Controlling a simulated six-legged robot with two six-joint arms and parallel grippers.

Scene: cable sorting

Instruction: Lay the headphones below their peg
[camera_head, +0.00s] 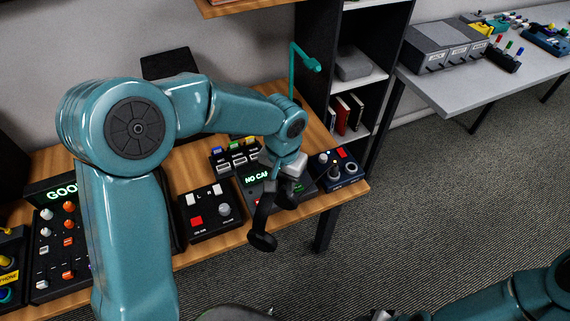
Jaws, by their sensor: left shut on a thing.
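Dark headphones (262,216) hang from my left gripper (278,178), with one round cup at the lower end, over the table's front edge. The gripper is shut on them; its fingertips are partly hidden. A teal post (292,72) with a short arm stands at the back right of the wooden table (308,128); I cannot tell if it is the headphones' peg. My right arm enters at the bottom right, and its gripper (382,315) is cut off by the lower edge.
Control boxes with knobs and switches (210,214) line the table. A dark shelf (352,68) with books stands behind its right end. A grey table (470,88) with more devices is at the far right. The carpet (425,190) between is clear.

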